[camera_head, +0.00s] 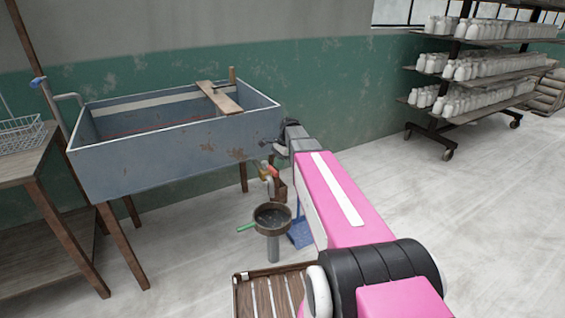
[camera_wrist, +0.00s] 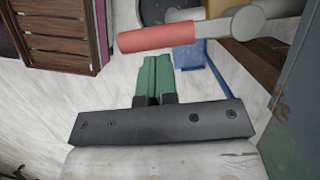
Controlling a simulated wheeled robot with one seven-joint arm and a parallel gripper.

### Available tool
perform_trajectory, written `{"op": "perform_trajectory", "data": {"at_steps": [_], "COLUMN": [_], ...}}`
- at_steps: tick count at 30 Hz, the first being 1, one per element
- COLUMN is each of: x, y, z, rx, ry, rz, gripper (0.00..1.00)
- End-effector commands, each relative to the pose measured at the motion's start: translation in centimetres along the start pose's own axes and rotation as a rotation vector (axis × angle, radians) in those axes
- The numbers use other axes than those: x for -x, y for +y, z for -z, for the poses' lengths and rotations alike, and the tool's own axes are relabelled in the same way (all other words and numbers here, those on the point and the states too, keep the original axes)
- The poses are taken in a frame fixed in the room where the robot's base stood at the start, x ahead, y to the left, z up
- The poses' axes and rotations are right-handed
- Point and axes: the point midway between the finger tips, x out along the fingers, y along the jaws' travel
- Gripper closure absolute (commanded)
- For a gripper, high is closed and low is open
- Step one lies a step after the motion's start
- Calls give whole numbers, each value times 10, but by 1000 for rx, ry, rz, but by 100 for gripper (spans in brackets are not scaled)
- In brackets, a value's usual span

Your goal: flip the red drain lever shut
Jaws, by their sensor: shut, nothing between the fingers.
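The red drain lever (camera_wrist: 158,37) lies nearly level across the top of the wrist view. Its grey arm runs right to a round pivot on the valve (camera_wrist: 248,20). My gripper (camera_wrist: 157,60) has its green fingers together and empty, with the tips just below the lever in the picture; I cannot tell whether they touch it. In the head view my gripper (camera_head: 279,148) is at the right front corner of the grey-blue sink tank (camera_head: 175,155), with its fingertips hard to make out.
The tank wall (camera_wrist: 295,115) stands close on the right in the wrist view. Below the drain are a round sieve (camera_head: 272,218) on a post and a blue object (camera_head: 300,233). A slatted wooden crate (camera_head: 243,300) is nearer. Open floor lies right, towards a wheeled rack (camera_head: 470,113).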

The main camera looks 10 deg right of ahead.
Motion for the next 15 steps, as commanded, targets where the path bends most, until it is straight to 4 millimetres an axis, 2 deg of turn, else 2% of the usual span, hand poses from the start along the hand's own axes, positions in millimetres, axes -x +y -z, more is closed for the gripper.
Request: {"op": "perform_trajectory", "data": {"at_steps": [15], "x": [-1], "y": [2], "z": [-3], "rx": [-31], "ry": [0], "rz": [9], "gripper": [100]}}
